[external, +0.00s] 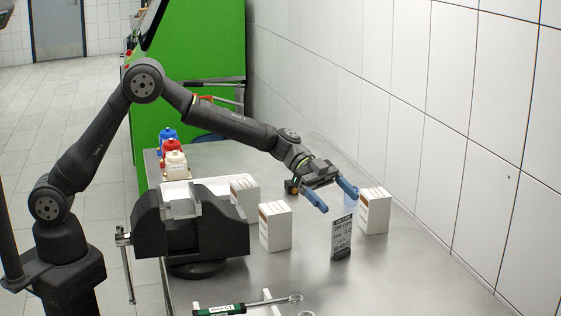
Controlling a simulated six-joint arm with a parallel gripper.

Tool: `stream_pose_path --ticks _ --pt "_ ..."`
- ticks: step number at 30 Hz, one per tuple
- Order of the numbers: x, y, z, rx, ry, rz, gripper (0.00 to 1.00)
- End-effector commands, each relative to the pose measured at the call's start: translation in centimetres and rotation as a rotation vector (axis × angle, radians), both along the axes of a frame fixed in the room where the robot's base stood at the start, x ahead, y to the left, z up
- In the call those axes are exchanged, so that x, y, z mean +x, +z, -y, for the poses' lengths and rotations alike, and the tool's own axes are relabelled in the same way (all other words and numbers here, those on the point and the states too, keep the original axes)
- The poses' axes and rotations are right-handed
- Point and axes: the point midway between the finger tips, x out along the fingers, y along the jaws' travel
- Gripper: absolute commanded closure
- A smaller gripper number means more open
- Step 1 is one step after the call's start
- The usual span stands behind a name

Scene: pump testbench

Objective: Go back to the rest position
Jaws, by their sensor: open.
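My gripper (334,197) is at the end of my outstretched arm, over the right part of the metal bench. Its two blue fingers are spread apart with nothing seen between them. A pale blue object, partly hidden, shows just behind the right finger. A white box (374,211) stands to the right of the fingers, and another white box (275,226) stands to their left. A dark grey printed card (341,238) stands upright in front of and below the fingers.
A dark vise (190,222) stands at the bench's left, with a third white box (244,196) behind it. Blue, red and white bottles (172,148) stand farther back. A green-handled tool (220,310) lies at the front. A tiled wall (420,110) borders the right side.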

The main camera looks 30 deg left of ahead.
Motion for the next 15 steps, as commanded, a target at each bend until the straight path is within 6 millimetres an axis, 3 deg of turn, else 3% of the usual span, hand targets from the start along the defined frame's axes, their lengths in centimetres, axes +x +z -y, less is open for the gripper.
stream_pose_path --ticks 8,15 --pt "0.0 -1.1 0.0 0.002 0.001 -0.003 0.15" --pt "0.0 -5.3 0.0 0.004 0.001 -0.004 0.15"
